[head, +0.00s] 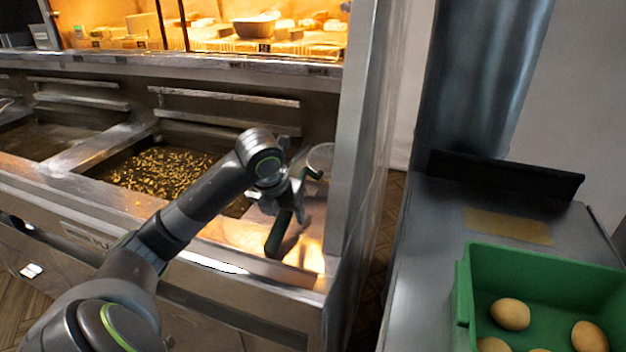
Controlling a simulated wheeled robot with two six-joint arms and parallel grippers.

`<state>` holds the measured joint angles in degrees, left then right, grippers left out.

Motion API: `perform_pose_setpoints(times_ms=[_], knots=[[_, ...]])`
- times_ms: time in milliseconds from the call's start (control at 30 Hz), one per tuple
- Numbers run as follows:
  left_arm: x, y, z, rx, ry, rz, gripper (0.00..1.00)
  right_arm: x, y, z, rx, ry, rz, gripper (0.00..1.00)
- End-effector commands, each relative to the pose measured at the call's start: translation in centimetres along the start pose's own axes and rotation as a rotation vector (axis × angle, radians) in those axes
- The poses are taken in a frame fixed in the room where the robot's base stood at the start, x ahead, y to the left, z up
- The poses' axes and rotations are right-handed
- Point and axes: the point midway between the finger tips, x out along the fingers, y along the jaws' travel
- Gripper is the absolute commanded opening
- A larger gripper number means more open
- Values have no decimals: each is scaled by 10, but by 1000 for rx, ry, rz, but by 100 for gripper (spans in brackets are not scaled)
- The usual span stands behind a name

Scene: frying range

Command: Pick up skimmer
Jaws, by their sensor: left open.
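A round, pale rim that looks like the skimmer's bowl (321,157) shows at the back right of the fryer top, against the metal side wall. The rest of the skimmer is hard to make out behind my gripper. My left gripper (296,205) is open over the steel ledge right of the fry vat, just in front of the bowl and toward the viewer. Dark green parts show at its lower and right sides; I cannot tell surely whether any belongs to a handle. No firm hold on the skimmer shows. My right gripper is out of view.
The vat (165,170) holds many fried pieces in oil, left of my gripper. A tall metal side panel (352,150) closes off the right. Beyond it a steel counter (420,270) carries a green crate (463,290) with several potatoes. A lit food warmer stands behind.

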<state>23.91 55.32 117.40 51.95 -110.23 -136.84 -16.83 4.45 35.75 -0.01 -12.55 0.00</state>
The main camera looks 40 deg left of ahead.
Motion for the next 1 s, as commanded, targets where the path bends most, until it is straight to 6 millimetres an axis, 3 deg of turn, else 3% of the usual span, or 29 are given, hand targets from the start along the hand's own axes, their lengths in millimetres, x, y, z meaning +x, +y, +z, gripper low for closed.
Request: perform_pose_setpoints(times_ms=[200,467,867,1000], knots=[[25,0,0,0,2,0,56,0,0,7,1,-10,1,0],[26,0,0,1,0,1,55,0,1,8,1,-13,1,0],[26,0,0,1,0,1,3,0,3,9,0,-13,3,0],[25,0,0,1,-2,1,0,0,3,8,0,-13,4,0]])
